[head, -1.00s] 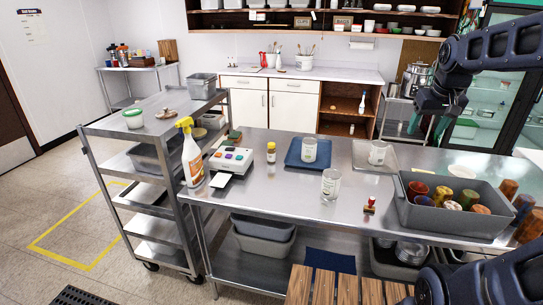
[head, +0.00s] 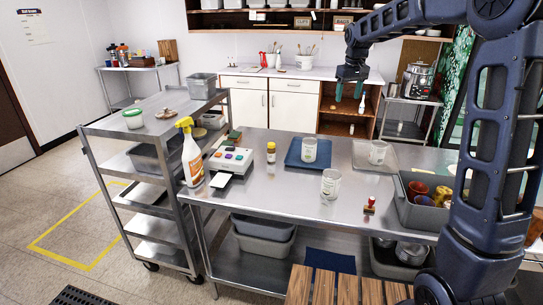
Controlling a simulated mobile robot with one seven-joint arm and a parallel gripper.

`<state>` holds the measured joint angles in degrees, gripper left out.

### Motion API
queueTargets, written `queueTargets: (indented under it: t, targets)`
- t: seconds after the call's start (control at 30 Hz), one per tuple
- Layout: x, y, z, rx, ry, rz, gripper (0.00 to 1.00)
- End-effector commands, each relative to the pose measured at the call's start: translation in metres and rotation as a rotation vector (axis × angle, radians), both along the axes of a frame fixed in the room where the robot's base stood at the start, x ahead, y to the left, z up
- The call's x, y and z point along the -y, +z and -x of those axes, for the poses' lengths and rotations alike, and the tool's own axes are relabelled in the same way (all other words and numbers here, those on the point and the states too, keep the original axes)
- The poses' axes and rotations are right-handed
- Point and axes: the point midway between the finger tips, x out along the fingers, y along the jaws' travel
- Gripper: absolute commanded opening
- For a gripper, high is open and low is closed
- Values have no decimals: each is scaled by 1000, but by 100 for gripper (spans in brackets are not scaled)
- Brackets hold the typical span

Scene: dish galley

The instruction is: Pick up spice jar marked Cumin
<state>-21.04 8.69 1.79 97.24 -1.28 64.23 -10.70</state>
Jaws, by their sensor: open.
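A small spice jar (head: 271,153) with a yellow cap and a pale label stands upright on the steel table (head: 300,205), left of the blue tray. Its label is too small to read, so I cannot tell whether it says Cumin. My gripper (head: 349,92) has teal fingertips, spread apart and empty, pointing down. In the picture it is up and to the right of the jar, above the far part of the table and in front of the back cabinets.
A blue tray (head: 293,163) and a clear tray (head: 360,165) each hold a glass jar. Another glass jar (head: 331,184) and a red-handled stamp (head: 369,206) stand nearby. A label printer (head: 222,160), spray bottle (head: 190,155) and grey bin (head: 410,212) flank the work area.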

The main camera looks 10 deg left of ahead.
Motion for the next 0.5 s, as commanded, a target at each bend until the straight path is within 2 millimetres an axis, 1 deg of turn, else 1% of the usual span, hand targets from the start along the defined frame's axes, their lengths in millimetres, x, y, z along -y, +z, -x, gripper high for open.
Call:
queueTargets:
  t: [0.03,0.17,0.2,0.37,0.5]
  targets:
    - [-16,-8,-12,-9,23,5,64]
    - [-54,-26,-37,-29,76,15,64]
    - [-66,-32,-44,-35,92,19,64]
    - [-114,-59,-69,-57,158,31,64]
    - [-158,-88,-87,-77,214,43,64]
